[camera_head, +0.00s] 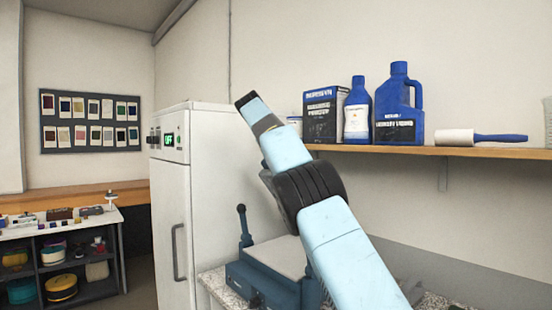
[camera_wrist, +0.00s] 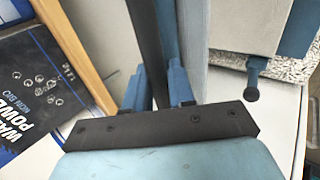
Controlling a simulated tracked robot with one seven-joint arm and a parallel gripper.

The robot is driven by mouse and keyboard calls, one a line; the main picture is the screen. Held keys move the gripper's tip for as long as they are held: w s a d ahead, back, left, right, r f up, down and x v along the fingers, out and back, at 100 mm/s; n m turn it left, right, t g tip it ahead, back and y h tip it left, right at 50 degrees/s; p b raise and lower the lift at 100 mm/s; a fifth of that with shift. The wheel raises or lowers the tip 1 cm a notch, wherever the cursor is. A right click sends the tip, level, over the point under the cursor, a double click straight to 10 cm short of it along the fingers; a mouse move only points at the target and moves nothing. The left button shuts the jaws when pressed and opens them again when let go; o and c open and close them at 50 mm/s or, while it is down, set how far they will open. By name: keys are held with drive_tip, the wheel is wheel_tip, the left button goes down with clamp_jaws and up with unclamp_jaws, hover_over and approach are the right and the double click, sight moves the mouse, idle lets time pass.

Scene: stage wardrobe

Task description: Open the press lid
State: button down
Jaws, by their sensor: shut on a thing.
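The blue press (camera_head: 262,284) stands on the speckled counter, partly hidden behind my light-blue arm. Its pale grey top surface (camera_head: 283,254) shows, with a black-knobbed lever (camera_head: 241,212) at its left. In the wrist view, the grey surface (camera_wrist: 249,20) and the lever's knob (camera_wrist: 251,95) are at upper right. My gripper (camera_wrist: 160,92) is shut around a dark bar (camera_wrist: 146,40), which looks like the lid's handle. A blue and grey panel (camera_wrist: 197,55) runs beside the bar, seen nearly edge-on, and appears to be the lid. Its exact angle is unclear. The head view hides the grip.
A wooden shelf (camera_head: 470,152) holds a dark powder box (camera_head: 322,116), blue bottles (camera_head: 398,105) and a lint roller (camera_head: 480,137). The box and shelf edge are close in the wrist view. A white cabinet (camera_head: 171,215) stands left of the press.

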drive_tip(key=shift+w+d+r, duration=0.1)
idle(0.4)
drive_tip(key=c, duration=1.1)
unclamp_jaws()
drive_tip(key=shift+a+r, duration=0.15)
drive_tip(key=shift+a, duration=0.05)
drive_tip(key=shift+a+r, duration=0.15)
drive_tip(key=s+a, duration=0.8)
drive_tip(key=a, duration=0.1)
drive_tip(key=shift+s+a, duration=0.1)
